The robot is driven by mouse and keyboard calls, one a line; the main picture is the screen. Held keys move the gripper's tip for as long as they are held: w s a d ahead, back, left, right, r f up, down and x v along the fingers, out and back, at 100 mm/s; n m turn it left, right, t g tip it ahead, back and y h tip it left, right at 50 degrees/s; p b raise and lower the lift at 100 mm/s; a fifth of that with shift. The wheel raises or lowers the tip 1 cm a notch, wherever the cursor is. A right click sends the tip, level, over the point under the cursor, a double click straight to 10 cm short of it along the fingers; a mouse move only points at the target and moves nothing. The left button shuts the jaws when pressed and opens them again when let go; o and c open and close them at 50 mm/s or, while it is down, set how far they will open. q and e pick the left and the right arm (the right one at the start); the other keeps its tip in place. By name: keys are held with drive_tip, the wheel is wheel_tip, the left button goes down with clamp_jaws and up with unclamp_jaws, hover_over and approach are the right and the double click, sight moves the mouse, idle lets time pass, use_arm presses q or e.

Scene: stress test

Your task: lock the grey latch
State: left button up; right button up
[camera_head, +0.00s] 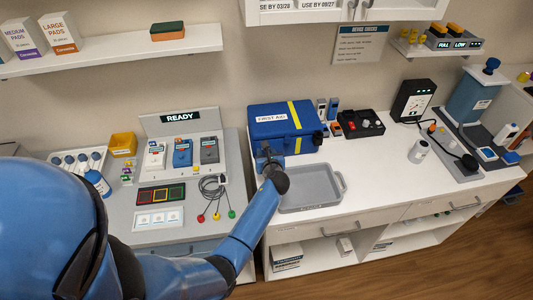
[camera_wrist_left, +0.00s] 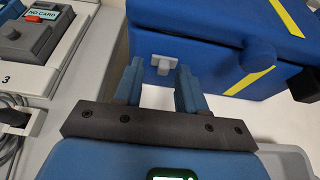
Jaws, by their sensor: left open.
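The blue first aid box (camera_head: 283,125) with yellow stripes stands on the white counter, its lid lying down over the body. In the left wrist view the box (camera_wrist_left: 215,65) fills the upper right. The grey latch (camera_wrist_left: 163,65) is a small light grey plate with a knob on the box's face. It is hard to make out in the head view, near my gripper. My left gripper (camera_head: 267,158) is close in front of the box. In the wrist view its fingers (camera_wrist_left: 160,82) are open and empty, with the latch showing between the tips. Whether they touch the box is unclear. My right gripper is not in view.
A grey tray (camera_head: 338,196) lies right of my left gripper on the counter. A station with devices marked READY (camera_head: 180,117) stands to the left, with a coiled cable (camera_head: 212,186). A black case (camera_head: 362,133) is right of the box. The counter's front right is mostly clear.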

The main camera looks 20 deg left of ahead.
use_arm(q)
drive_tip(key=shift+d, duration=0.1)
drive_tip(key=shift+s+d+r, duration=0.25)
drive_tip(key=shift+s+d, duration=0.1)
drive_tip(key=shift+s, duration=0.1)
drive_tip(key=v, duration=0.9)
drive_tip(key=shift+s, duration=0.25)
